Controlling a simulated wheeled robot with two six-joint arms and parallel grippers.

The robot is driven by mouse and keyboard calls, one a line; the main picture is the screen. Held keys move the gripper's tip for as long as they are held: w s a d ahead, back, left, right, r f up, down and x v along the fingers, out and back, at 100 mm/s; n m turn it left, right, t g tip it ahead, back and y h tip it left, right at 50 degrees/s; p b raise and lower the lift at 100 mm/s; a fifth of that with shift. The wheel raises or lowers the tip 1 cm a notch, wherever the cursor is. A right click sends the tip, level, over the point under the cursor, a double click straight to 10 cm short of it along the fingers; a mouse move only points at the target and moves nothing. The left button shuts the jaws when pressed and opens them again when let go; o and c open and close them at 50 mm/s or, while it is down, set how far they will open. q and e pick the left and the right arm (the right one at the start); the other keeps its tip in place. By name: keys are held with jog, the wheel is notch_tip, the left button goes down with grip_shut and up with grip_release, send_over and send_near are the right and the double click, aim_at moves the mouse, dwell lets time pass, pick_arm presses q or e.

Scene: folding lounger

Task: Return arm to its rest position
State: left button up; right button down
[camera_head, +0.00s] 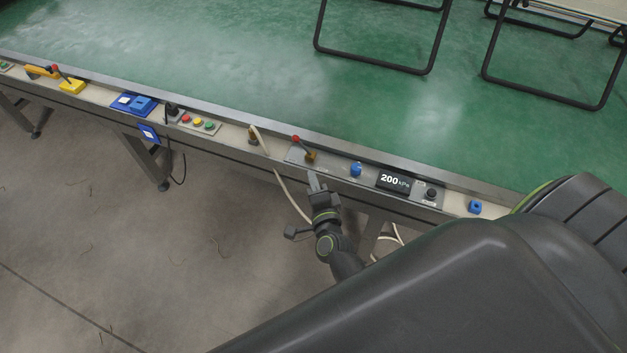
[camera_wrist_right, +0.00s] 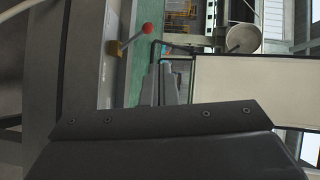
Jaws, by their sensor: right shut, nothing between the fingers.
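My right gripper (camera_head: 315,181) is at the front edge of the control rail in the head view, just below a red-knobbed lever (camera_head: 302,146). It is shut and empty. In the wrist view its fingers (camera_wrist_right: 160,82) are together, and the lever's red knob (camera_wrist_right: 148,28) and brass base show beyond them, to the upper left. The gripper looks apart from the lever, though the exact gap is hard to tell. My left gripper is not in view.
The rail (camera_head: 232,145) carries a blue knob (camera_head: 355,169), a "200 kPa" display (camera_head: 393,182), a black knob (camera_head: 431,194) and push buttons (camera_head: 198,122). Black tubular frames (camera_head: 375,66) stand on the green table (camera_head: 240,60). A pale hose hangs below. The floor at left is open.

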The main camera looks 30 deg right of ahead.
jog(key=s+f+n+g+y, duration=0.2)
jog(key=s+f+n+g, duration=0.35)
jog(key=f, duration=0.75)
jog(key=s+f+n+g+y, duration=0.2)
jog(key=s+f+n, duration=0.4)
jog(key=s+f, duration=0.55)
jog(key=s+d+f+n+g, duration=0.2)
jog(key=s+f, duration=0.1)
jog(key=s, duration=0.4)
jog(key=s+d+f+n+g, duration=0.2)
jog(key=s+f+n+g, duration=0.1)
jog(key=s, duration=0.5)
jog(key=s+d+f+n+g, duration=0.2)
jog(key=s+f, duration=0.3)
jog(key=s, duration=0.3)
jog(key=shift+s+d+f+g+h, duration=0.15)
jog(key=shift+d+f+g+h, duration=0.05)
jog(key=shift+d+g+h, duration=0.25)
